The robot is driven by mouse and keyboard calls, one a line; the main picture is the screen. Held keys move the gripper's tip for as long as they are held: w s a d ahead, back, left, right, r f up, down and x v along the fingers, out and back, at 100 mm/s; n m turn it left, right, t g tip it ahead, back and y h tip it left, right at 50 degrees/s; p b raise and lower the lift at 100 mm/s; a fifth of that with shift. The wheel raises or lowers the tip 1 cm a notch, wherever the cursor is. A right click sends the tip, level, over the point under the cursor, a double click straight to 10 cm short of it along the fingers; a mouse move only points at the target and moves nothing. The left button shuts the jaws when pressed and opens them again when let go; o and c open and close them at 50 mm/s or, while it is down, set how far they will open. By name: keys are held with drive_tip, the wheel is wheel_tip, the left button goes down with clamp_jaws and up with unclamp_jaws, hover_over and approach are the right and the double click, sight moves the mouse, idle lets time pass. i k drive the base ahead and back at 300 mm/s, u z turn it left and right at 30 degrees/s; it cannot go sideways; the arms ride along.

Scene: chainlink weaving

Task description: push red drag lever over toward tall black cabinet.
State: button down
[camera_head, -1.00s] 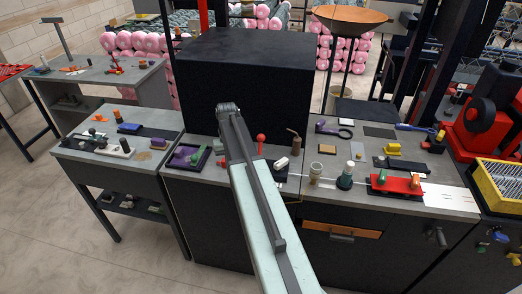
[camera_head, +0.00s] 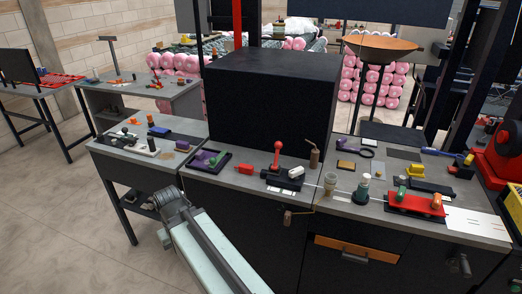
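The red drag lever (camera_head: 277,156) is a red rod with a ball top. It stands roughly upright on a small black base on the grey bench, in front of the tall black cabinet (camera_head: 265,105). My gripper (camera_head: 171,202) is at lower left, in front of the bench's left end, apart from the lever. My pale arm reaches up to it from the bottom edge. I see the gripper from behind, and its fingers are too small and hidden to tell open from shut.
A red block (camera_head: 245,169) and a white cylinder (camera_head: 296,172) lie near the lever. A dark tray (camera_head: 207,162) with purple and green pieces is to its left. A brown bottle (camera_head: 314,155) stands to its right. A side table (camera_head: 150,138) is at left.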

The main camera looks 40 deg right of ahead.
sight(278, 145)
drive_tip(key=u, duration=1.3)
drive_tip(key=k, duration=0.65)
drive_tip(key=z, duration=0.85)
drive_tip(key=i, duration=1)
